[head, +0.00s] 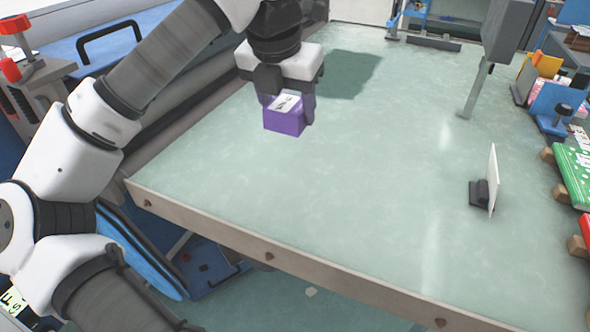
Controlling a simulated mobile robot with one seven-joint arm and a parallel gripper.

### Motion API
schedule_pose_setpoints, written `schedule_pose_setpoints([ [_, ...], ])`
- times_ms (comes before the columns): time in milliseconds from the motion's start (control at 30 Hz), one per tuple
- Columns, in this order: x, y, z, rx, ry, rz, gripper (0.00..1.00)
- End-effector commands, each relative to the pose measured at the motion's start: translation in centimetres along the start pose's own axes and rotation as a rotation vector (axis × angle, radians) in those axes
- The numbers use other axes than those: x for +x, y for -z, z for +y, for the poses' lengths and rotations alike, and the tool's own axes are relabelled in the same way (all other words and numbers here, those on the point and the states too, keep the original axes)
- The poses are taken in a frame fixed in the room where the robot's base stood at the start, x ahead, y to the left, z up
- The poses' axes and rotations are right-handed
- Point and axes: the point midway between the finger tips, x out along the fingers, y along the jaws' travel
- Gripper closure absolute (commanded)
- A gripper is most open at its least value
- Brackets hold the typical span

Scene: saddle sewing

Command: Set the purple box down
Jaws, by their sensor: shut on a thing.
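The purple box (285,122) has a white label with dark print on its top. It is in the head view, in the upper middle, over the left part of the pale green table (350,210). My gripper (288,100) points down and is shut on the purple box, with a finger at each side of it. The box looks level. Whether its underside touches the table or hangs above it I cannot tell. A dark shadow lies on the table behind and to the right of the gripper.
A small dark stand with an upright white panel (492,180) is at the right. A grey post (475,88) stands at the back right. Books, including a green one (575,175), line the right edge. A raised wooden rim (270,256) bounds the front. The table's middle is clear.

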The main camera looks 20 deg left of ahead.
Motion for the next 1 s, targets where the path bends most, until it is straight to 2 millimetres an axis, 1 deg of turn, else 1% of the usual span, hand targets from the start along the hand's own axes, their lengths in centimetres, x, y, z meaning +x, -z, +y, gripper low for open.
schedule_pose_setpoints([
  [33, 1.3, 0.5, 0.0, 0.001, 0.005, 0.002, 0.74],
  [200, 5.7, 1.7, 0.0, 0.000, 0.004, 0.002, 0.74],
  [300, 8.0, 2.3, 0.0, 0.000, 0.005, 0.001, 0.74],
  [400, 9.8, 2.8, -0.1, 0.001, 0.004, 0.000, 0.74],
  [633, 11.9, 3.4, 0.0, 0.000, 0.003, 0.000, 0.74],
  [833, 14.7, 4.1, -0.1, 0.001, 0.004, 0.000, 0.74],
  [900, 15.2, 4.3, 0.0, 0.001, 0.001, -0.001, 0.74],
  [1000, 15.4, 4.3, 0.0, 0.001, 0.001, -0.001, 0.74],
])
